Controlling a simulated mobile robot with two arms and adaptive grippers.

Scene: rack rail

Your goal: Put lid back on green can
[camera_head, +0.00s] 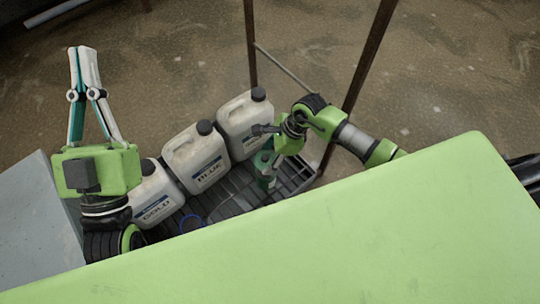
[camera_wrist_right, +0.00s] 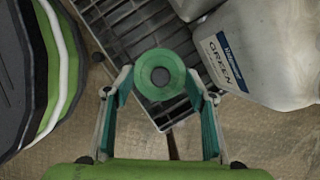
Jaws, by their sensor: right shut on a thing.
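A grey-white jerrycan (camera_head: 241,125) with a black cap stands at the right end of a row. A grey-white container with a GREEN label (camera_wrist_right: 228,62) shows at the upper right in the right wrist view. A small green cylinder (camera_head: 266,172) is upright at the rack's right part. In the wrist view, a round green piece (camera_wrist_right: 160,90) with a dark centre lies between the fingers of my right gripper (camera_wrist_right: 160,88), which is shut on it. I cannot tell whether it is a lid or a can top. My left gripper (camera_head: 83,50) is shut or nearly so, raised at the left, and empty.
Jerrycans labelled BLUE (camera_head: 197,160) and GOLD (camera_head: 153,198) stand in the same row on a dark slatted rack (camera_head: 235,200). A blue loop (camera_head: 192,223) lies on the rack's front. Brown posts (camera_head: 368,55) rise behind. A grey surface (camera_head: 35,215) is at the left.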

